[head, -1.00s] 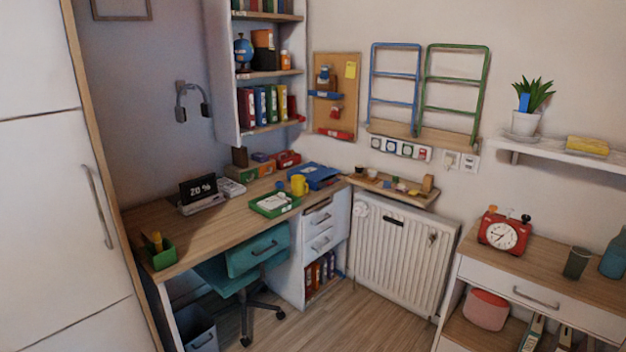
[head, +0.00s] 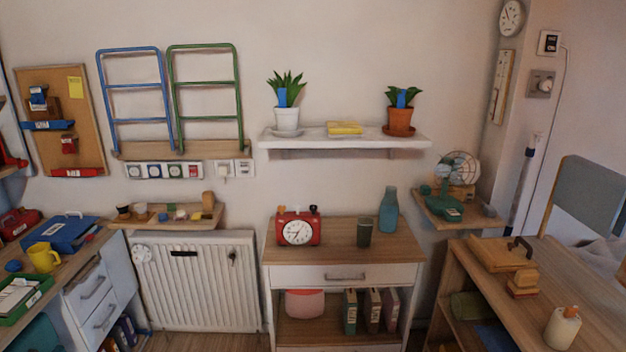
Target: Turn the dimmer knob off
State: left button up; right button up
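A grey wall plate with a round pale knob (head: 541,84) is on the right wall in the head view, below a small white panel with a dark display (head: 550,43). It looks like a dimmer, but the knob's setting is too small to tell. A row of several square plates with round dials (head: 163,171) is on the back wall above the radiator. Neither of my grippers is in view, so nothing shows near the knob.
A wooden cabinet (head: 345,272) with a red clock stands in the middle. A wooden desk (head: 480,290) with a bottle and wooden blocks is at the right front, below the wall knob. A grey chair (head: 588,200) is at far right. A radiator (head: 200,290) is left.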

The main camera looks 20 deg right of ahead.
aim_at(545, 85)
jog(key=i+z, duration=0.15)
jog(key=z, duration=0.3)
jog(key=i+z, duration=0.2)
jog(key=z, duration=0.2)
jog(key=i+j+z, duration=0.15)
jog(key=z, duration=0.3)
jog(key=i+j+z, duration=0.1)
jog(key=z, duration=0.35)
jog(key=i+j+z, duration=0.1)
jog(key=j+z, duration=0.15)
jog(key=z, duration=0.2)
